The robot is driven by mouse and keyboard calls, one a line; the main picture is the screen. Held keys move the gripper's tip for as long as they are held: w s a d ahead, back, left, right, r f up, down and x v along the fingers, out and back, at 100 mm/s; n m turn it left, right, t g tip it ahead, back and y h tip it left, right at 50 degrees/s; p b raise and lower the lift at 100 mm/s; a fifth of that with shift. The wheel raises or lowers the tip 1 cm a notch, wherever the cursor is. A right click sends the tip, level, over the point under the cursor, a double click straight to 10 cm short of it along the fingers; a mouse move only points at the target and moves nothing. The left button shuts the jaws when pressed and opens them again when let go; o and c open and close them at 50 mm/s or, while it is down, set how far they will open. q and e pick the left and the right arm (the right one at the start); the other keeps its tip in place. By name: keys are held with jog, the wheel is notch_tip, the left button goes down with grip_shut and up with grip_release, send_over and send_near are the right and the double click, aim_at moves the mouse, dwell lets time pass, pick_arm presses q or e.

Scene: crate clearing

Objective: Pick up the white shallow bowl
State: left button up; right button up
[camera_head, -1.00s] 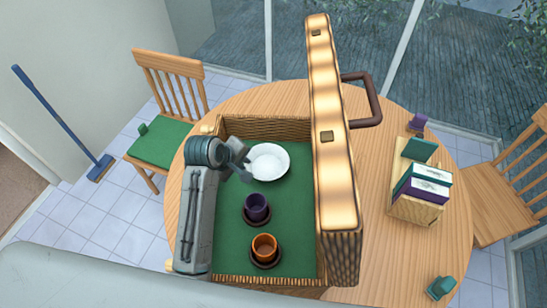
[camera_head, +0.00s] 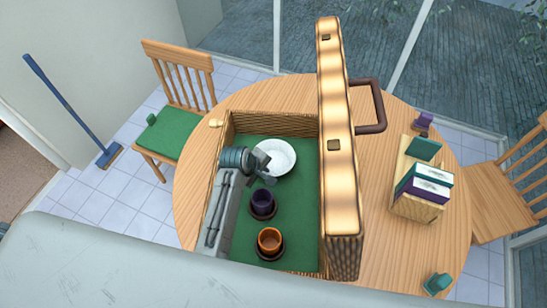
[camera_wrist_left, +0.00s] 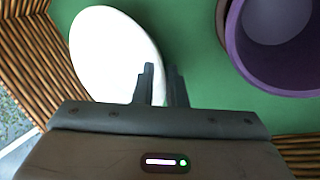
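The white shallow bowl (camera_head: 281,158) lies on the green floor at the back of an open wicker hamper (camera_head: 268,124). My left gripper (camera_head: 264,161) is at the bowl's near left rim in the head view. In the left wrist view, the bowl (camera_wrist_left: 105,50) lies ahead and to the left. The left gripper's fingers (camera_wrist_left: 162,78) stand apart, one over the bowl's edge and one just beside it. Whether they touch the rim cannot be told. My right gripper is not in view.
A purple cup (camera_head: 262,203) and an orange cup (camera_head: 269,240) stand on dark saucers nearer in the hamper. The purple cup is close to the left gripper. The raised lid (camera_head: 342,190) walls off the right side. Books (camera_head: 424,187) stand on the table beyond it.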

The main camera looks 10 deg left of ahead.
pick_arm(q)
jog(key=shift+w+d+f, duration=0.15)
jog(key=shift+w+f, duration=0.1)
jog(key=shift+f, duration=0.25)
grip_shut()
